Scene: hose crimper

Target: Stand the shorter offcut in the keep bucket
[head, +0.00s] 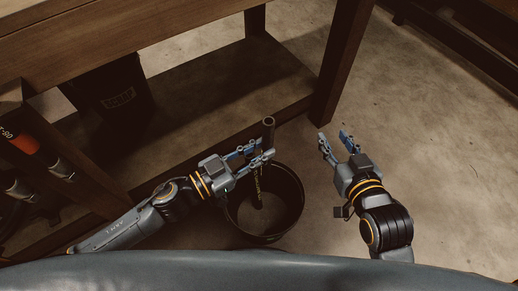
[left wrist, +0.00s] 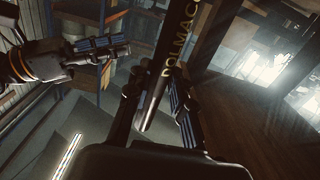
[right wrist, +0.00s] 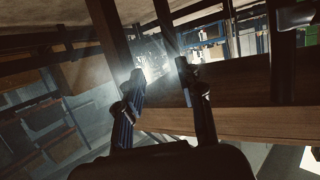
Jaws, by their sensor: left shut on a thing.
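A dark hose offcut (head: 268,132) with yellow lettering stands near upright in my left gripper (head: 262,150), which is shut on it near its upper part. In the left wrist view the offcut (left wrist: 178,50) runs between the fingers, its lettering partly readable. Its lower part reaches down over or into the open dark bucket (head: 268,238) on the floor. I cannot tell whether its lower end touches the bottom. My right gripper (head: 333,138) is open and empty, to the right of the bucket.
A wooden bench (head: 130,35) with a lower shelf (head: 210,90) stands behind the bucket. A dark bin marked scrap (head: 118,97) is under it. A rack at the left holds an orange-banded item (head: 24,143). The floor (head: 450,170) at the right is clear.

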